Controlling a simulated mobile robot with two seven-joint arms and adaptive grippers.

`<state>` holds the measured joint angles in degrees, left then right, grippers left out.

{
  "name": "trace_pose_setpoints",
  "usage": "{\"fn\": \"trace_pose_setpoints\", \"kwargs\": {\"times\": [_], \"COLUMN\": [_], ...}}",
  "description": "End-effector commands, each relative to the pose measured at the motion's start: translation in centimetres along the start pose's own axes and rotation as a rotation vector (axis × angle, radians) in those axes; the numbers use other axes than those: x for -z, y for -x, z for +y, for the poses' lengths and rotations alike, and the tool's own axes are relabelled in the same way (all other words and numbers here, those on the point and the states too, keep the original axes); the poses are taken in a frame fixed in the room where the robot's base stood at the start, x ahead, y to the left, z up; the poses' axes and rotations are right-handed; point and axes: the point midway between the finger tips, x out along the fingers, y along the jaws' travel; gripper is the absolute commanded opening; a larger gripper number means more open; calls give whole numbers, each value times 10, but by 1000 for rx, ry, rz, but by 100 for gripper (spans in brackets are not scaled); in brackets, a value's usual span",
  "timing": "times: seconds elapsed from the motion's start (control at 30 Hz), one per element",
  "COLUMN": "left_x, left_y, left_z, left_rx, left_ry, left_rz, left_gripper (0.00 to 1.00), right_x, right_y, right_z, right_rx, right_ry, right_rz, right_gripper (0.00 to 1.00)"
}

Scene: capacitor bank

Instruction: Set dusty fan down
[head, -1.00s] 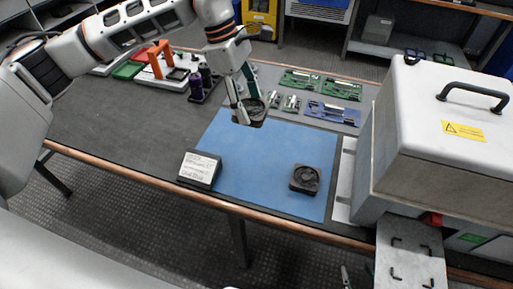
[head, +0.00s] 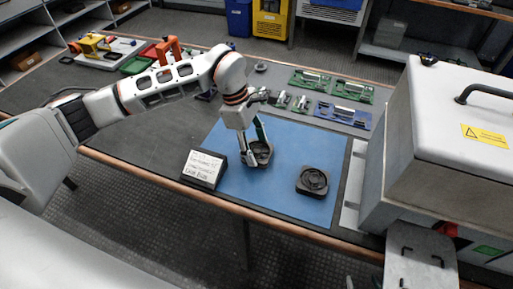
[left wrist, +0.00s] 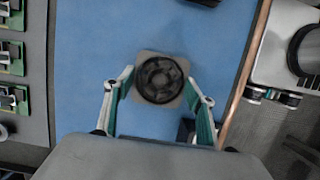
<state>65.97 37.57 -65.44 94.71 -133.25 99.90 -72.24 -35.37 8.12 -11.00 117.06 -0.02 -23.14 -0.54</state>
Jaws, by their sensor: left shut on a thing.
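The dusty fan (head: 262,153), dark and round with a tan, dusty square frame, is held in my left gripper (head: 257,160) over the left part of the blue mat (head: 287,206). The left wrist view shows the fan (left wrist: 160,80) between the two fingertips (left wrist: 158,82), face towards the camera. It appears low over the mat; I cannot tell whether it touches. A second, dark fan (head: 312,181) lies flat on the mat to the right. A small tip at the bottom edge of the head view may be my right gripper (head: 349,283); its jaws are not clear.
A sign with handwriting (head: 203,168) stands at the mat's left front corner. Green and blue circuit boards (head: 342,114) lie behind the mat. A large grey-white machine (head: 432,150) stands to the right. The mat between the two fans is clear.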

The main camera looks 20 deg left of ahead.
Motion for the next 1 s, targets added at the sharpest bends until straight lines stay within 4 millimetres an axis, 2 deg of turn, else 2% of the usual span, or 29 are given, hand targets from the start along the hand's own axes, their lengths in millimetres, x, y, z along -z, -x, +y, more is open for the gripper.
{"fn": "trace_pose_setpoints", "kwargs": {"times": [0.07, 0.4, 0.43, 0.5, 0.83, 1.0], "left_x": [2, 3, 3, 3, 3, 3], "left_y": [-8, -10, -10, -10, -9, 6], "left_z": [0, 0, 0, 0, 0, 1], "left_rx": [1, -1, -1, -1, -1, -5], "left_ry": [1, 0, 0, 0, 0, 0], "left_rz": [-2, -1, 0, 0, -1, 1], "left_gripper": [32, 32, 57, 72, 72, 72], "right_x": [-3, 0, 0, 0, 0, 4], "right_y": [0, 0, 0, 0, 1, 2], "right_z": [-1, 0, 0, 0, 0, 1], "right_rx": [1, 0, 0, 0, 0, -1], "right_ry": [1, 1, 1, 1, 0, -1], "right_rz": [-4, 0, 0, 1, 2, 6], "right_gripper": [40, 40, 40, 40, 40, 40]}}
